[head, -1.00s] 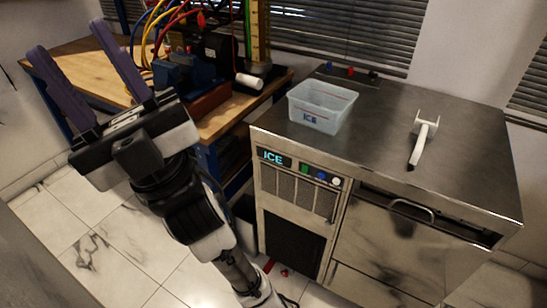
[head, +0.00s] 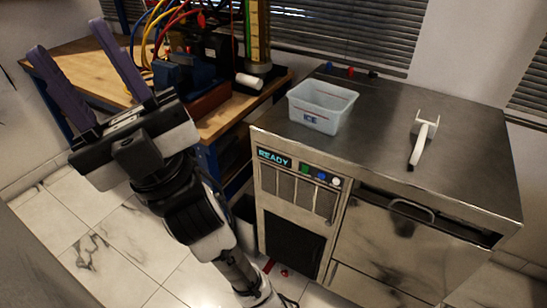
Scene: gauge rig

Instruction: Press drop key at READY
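The ice machine (head: 400,255) is a steel cabinet on the right in the head view. Its small display (head: 274,158) reads READY in light blue letters. Right of the display, on the same panel, are a green key (head: 305,168), a blue key (head: 321,175) and a white round key (head: 336,182). Their labels are too small to read, so I cannot tell which is the drop key. My gripper (head: 70,55) is at the upper left, well apart from the panel. Its two purple fingers are spread wide, with nothing between them.
A wooden workbench (head: 220,122) behind my arm holds a blue vise (head: 183,72), cables and a white roll (head: 249,81). Tiled floor lies below my arm.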

